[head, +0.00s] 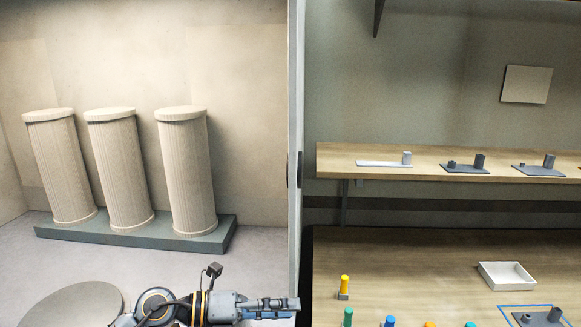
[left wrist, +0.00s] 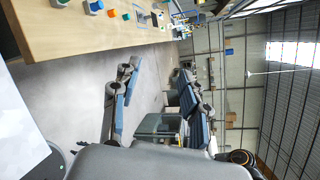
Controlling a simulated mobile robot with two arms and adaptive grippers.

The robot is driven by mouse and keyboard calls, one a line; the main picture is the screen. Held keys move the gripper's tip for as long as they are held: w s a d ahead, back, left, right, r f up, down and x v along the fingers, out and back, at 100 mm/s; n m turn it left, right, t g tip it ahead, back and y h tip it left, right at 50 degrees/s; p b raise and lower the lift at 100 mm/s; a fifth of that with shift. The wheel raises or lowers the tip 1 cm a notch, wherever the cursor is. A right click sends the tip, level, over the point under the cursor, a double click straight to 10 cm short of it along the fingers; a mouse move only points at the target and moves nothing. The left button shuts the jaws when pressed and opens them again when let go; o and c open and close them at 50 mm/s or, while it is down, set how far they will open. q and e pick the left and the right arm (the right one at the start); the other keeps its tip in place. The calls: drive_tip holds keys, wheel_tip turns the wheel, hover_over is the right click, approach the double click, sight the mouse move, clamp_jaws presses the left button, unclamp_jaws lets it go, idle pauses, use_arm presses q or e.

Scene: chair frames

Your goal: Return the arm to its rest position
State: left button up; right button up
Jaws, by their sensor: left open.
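My left arm (head: 170,308) comes in at the bottom of the head view, left of the dividing wall. Its gripper (head: 285,304) points right, close to the wall's lower end. In the left wrist view the two fingers of this gripper (left wrist: 155,80) stand wide apart, with only floor and background between them. Nothing is held. My right gripper is in neither view.
A wooden table (head: 400,265) is right of the wall (head: 295,150), with a white tray (head: 507,275) and several small coloured pegs. A shelf (head: 430,173) with grey parts is above it. Three pale columns (head: 125,175) stand on a green base (head: 130,237) at left.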

use_arm(q)
wheel_tip(320, 180, up, 6)
drive_tip(key=f+n+t+h, duration=0.1)
drive_tip(key=n+t+h, duration=0.2)
drive_tip(key=n+t, duration=0.25)
drive_tip(key=w+a+n+t+y, duration=0.2)
drive_tip(key=a+n+t+y, duration=0.7)
drive_tip(key=n, duration=0.6)
drive_tip(key=s+a+f+n+g+y, duration=0.2)
drive_tip(key=s+a+f+n+y, duration=0.25)
drive_tip(key=f+n, duration=0.3)
drive_tip(key=s+a+f+n+g+y, duration=0.25)
drive_tip(key=a+f+n+y, duration=0.3)
drive_tip(key=f, duration=0.35)
drive_tip(key=s+f+n+g, duration=0.2)
drive_tip(key=s+f+g, duration=0.35)
drive_tip(key=s, duration=0.55)
drive_tip(key=s+f+n+g, duration=0.2)
drive_tip(key=s+f+g, duration=0.35)
drive_tip(key=s, duration=0.65)
wheel_tip(320, 180, down, 29)
drive_tip(key=s+b, duration=0.1)
drive_tip(key=s+a+f+g+b, duration=0.1)
drive_tip(key=s+a+f, duration=0.1)
drive_tip(key=s+f, duration=1.4)
drive_tip(key=shift+s+a+f+g+h, duration=0.15)
drive_tip(key=shift+s+a+g+h, duration=0.05)
drive_tip(key=shift+a+g+h, duration=0.15)
